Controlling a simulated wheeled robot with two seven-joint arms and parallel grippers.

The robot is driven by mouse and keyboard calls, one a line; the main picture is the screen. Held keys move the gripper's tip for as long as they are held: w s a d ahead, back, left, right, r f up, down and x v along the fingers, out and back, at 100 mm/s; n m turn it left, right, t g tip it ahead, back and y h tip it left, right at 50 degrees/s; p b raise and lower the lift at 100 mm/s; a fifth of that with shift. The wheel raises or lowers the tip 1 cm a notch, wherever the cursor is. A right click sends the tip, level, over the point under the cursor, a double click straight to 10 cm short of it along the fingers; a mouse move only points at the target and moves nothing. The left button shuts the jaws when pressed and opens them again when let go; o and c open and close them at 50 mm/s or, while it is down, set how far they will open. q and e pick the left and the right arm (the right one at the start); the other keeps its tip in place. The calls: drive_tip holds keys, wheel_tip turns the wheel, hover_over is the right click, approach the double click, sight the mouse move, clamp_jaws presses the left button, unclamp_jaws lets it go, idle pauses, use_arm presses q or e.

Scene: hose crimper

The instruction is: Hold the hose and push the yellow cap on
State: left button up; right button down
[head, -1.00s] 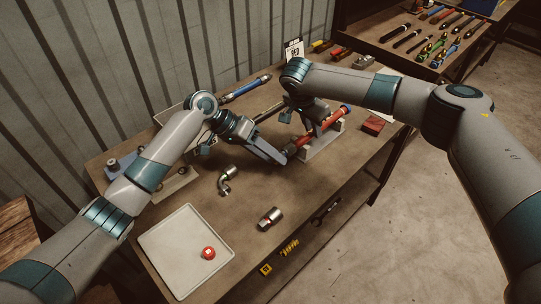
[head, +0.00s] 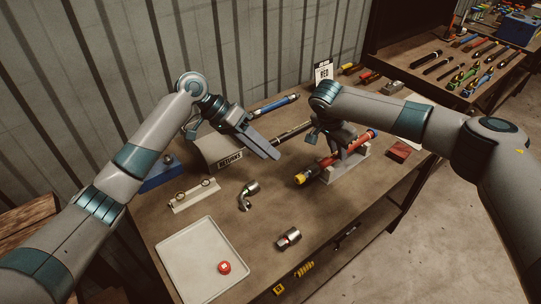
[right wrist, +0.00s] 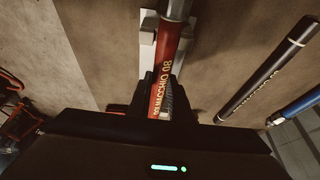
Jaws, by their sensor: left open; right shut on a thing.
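The red hose (head: 325,163) lies slanted in a grey holder (head: 352,168) on the table. The yellow cap (head: 299,179) is at its lower left end; how deep it sits cannot be told. My right gripper (head: 338,147) is shut on the red hose from above. The right wrist view shows the hose (right wrist: 163,75), with printed lettering, between dark fingers, and a silvery section near the top edge. My left gripper (head: 262,146) is open and empty, above the table, apart from the cap, to its upper left.
A white tray (head: 180,247) with a red cap (head: 224,267) is at the front left. Metal fittings (head: 249,190) (head: 289,238) lie between tray and hose. Blue (head: 274,108) and black hoses (head: 293,131) lie behind. A "RED" sign (head: 323,73) stands at the back.

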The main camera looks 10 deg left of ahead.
idle(0.8)
drive_tip(key=c, duration=1.5)
unclamp_jaws()
drive_tip(key=shift+c, duration=0.2)
drive_tip(key=shift+r, duration=0.1)
drive_tip(key=v, duration=1.2)
drive_tip(key=shift+s+d, duration=0.1)
